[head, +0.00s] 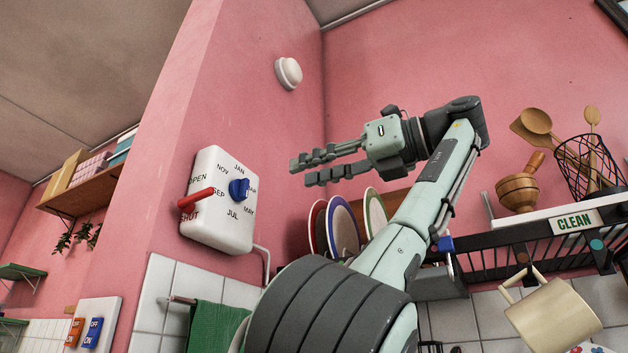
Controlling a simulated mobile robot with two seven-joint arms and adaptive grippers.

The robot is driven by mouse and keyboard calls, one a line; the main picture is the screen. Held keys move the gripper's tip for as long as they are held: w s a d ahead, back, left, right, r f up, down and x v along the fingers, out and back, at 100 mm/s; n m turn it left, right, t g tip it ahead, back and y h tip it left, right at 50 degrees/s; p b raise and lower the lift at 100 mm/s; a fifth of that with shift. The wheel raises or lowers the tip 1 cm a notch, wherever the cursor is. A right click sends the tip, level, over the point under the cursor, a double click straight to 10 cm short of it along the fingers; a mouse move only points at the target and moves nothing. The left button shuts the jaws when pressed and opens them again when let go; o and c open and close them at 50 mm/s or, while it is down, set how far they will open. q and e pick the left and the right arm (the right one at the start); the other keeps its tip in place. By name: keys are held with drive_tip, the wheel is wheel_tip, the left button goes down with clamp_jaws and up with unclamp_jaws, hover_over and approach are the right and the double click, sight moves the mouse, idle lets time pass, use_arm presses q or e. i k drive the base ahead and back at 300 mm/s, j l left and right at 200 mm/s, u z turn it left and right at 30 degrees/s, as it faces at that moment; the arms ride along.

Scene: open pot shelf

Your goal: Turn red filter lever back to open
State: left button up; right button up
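A white control box (219,200) is fixed to the pink wall at centre left. The red lever (196,197) sticks out from its left side, between the printed words OPEN above and SHUT below. It tilts slightly down to the left, with its tip close above SHUT. My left gripper (300,172) is in the air right of the box and clear of it. Its two fingers point left, with a narrow gap between them and nothing in it. My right gripper is out of view.
A blue knob (239,189) sits on the same box, ringed by month names. Plates (343,230) stand in a rack behind my arm. A dark shelf (520,243) with utensils is at right. A green towel (215,326) hangs below the box. Blue and red switches are lower left.

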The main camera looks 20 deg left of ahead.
sight(186, 205)
drive_tip(key=k, duration=1.5)
